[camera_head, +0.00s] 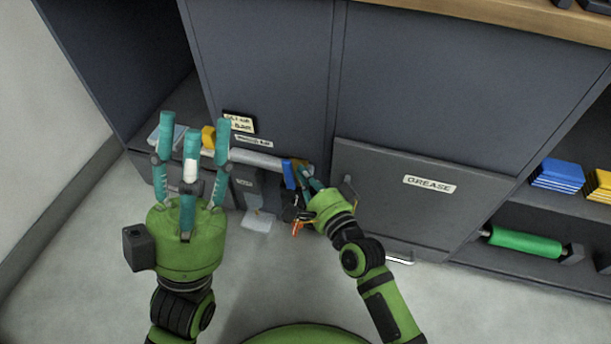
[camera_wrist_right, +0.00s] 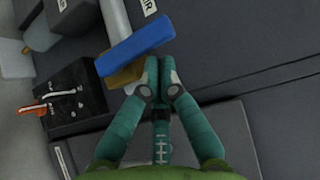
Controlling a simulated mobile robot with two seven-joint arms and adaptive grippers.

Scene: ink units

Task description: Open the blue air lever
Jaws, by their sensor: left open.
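The blue air lever (camera_head: 288,174) sits low on the front of the cabinet, at the right end of a pale horizontal pipe. In the right wrist view it is a blue bar (camera_wrist_right: 135,47) lying slantwise over a brass-coloured body (camera_wrist_right: 122,76). My right gripper (camera_head: 303,171) is at the right side of the lever. In the right wrist view its fingertips (camera_wrist_right: 158,72) are drawn together close to the lever's right end; whether they touch it I cannot tell. My left gripper (camera_head: 190,133) is open and empty, pointing up in front of the cabinet, left of the lever.
A black box (camera_wrist_right: 75,100) with an orange-tipped switch is beside the lever. A yellow part (camera_head: 208,136) is on the pipe's left. The GREASE panel (camera_head: 400,195) is right of my right gripper. Blue stacks (camera_head: 557,175) and a green roll (camera_head: 525,243) lie on right shelves.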

